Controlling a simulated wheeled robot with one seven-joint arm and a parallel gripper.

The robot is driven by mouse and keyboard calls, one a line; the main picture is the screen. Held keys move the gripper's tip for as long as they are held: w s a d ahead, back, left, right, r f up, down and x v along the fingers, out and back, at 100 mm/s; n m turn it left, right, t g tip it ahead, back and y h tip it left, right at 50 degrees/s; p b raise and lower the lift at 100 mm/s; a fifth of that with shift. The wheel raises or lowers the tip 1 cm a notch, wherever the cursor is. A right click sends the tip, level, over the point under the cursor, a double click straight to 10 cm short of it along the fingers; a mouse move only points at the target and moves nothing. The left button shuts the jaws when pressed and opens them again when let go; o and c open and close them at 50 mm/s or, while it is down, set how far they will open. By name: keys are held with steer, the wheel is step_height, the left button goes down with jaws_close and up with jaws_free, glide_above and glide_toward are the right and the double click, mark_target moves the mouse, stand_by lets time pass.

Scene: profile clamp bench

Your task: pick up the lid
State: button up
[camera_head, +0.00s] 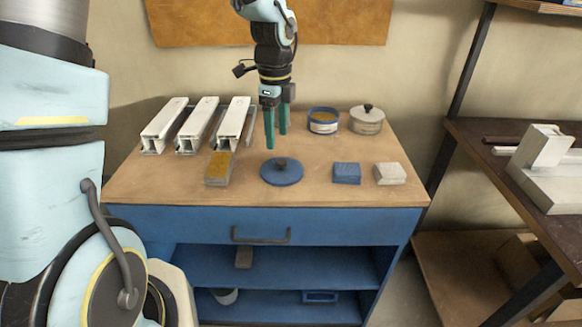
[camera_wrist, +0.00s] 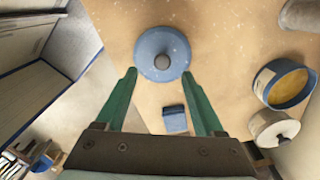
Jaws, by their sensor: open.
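A round blue lid (camera_head: 281,172) with a dark knob lies flat on the wooden bench top, near the front edge in the middle. It also shows in the wrist view (camera_wrist: 150,48), at the top centre beyond the fingertips. My gripper (camera_head: 276,143) has two green fingers pointing down. It is open and empty, above the bench and apart from the lid. In the wrist view my gripper (camera_wrist: 158,82) frames a blue block between its fingers. An open blue-banded pot (camera_head: 323,127) stands at the back, and a grey pot with its own lid (camera_head: 367,123) stands to its right.
Several white profiles (camera_head: 164,124) lie at the back left of the bench (camera_head: 130,187). A yellow-topped block (camera_head: 219,168) lies left of the lid. A blue block (camera_head: 346,173) and a pale block (camera_head: 389,174) lie to its right. A dark shelf (camera_head: 470,135) stands at the right.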

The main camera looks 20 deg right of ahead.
mark_target(282, 161)
step_height(282, 161, down, 2)
steer(key=shift+f, duration=0.2)
steer(key=f+p, duration=0.1)
steer(key=f, duration=0.1)
steer(key=d+f+p, duration=0.1)
steer(key=f, duration=0.1)
steer(key=shift+s, duration=0.2)
steer(key=shift+f, duration=0.55)
jaws_close()
